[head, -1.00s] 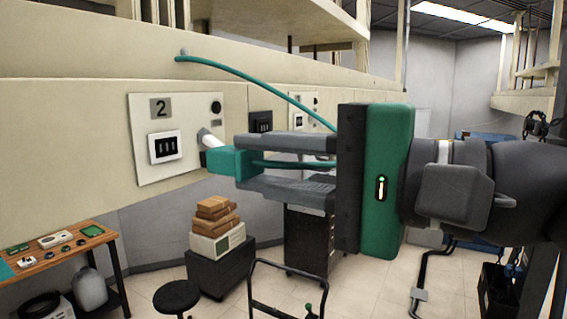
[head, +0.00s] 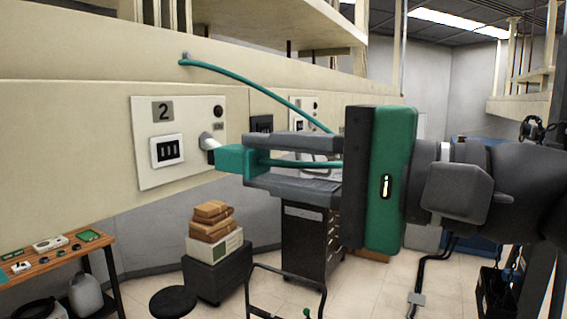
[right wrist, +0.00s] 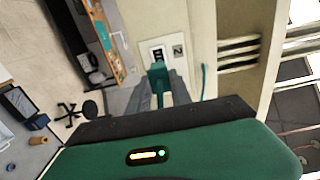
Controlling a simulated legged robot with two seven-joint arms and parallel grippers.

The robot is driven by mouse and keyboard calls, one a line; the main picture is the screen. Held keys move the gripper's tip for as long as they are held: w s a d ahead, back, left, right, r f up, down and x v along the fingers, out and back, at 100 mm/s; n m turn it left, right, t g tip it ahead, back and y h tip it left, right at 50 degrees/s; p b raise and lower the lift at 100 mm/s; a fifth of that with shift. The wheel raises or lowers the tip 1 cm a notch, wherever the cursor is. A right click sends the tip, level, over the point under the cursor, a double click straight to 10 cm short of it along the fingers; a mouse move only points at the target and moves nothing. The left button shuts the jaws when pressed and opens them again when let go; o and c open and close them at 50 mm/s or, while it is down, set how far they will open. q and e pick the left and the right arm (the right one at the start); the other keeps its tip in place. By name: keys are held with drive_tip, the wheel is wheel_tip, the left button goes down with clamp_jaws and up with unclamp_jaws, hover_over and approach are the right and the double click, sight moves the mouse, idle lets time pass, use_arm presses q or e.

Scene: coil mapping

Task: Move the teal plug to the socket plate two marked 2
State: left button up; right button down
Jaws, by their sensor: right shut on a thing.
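The teal plug (head: 236,160) has a pale tip pointing left and a teal cable that runs up to a mount on the wall. My right gripper (head: 246,162) is shut on the plug and holds it in the air at the right edge of socket plate two (head: 182,142), which is marked 2. The plate carries a white-framed black socket (head: 167,151) and a round dark fitting. The tip lies right of the socket; whether it touches the plate cannot be told. The right wrist view shows the plug (right wrist: 157,70) between the fingers, by the plate. My left gripper is not in view.
Another socket plate (head: 300,108) is partly hidden behind my right gripper. A workbench (head: 60,260) with small parts stands low at left. Boxes (head: 211,222) sit on a dark cabinet, with a black stool (head: 173,300) nearby. The wall left of the plate is clear.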

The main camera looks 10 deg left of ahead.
sight(226, 155)
drive_tip(key=shift+a, duration=0.75)
drive_tip(key=shift+w+d, duration=0.2)
drive_tip(key=shift+d, duration=0.1)
drive_tip(key=shift+w, duration=0.2)
drive_tip(key=shift+s+p+x, duration=0.2)
drive_tip(key=shift+x, duration=0.9)
drive_tip(key=shift+s+p+x, duration=0.2)
drive_tip(key=shift+x, duration=0.9)
drive_tip(key=shift+w+a, duration=0.15)
drive_tip(key=shift+a, duration=0.1)
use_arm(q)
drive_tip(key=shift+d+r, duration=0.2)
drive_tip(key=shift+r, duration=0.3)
use_arm(e)
drive_tip(key=shift+w+d, duration=0.1)
drive_tip(key=shift+d, duration=0.2)
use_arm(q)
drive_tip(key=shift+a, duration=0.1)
use_arm(e)
drive_tip(key=shift+a, duration=0.15)
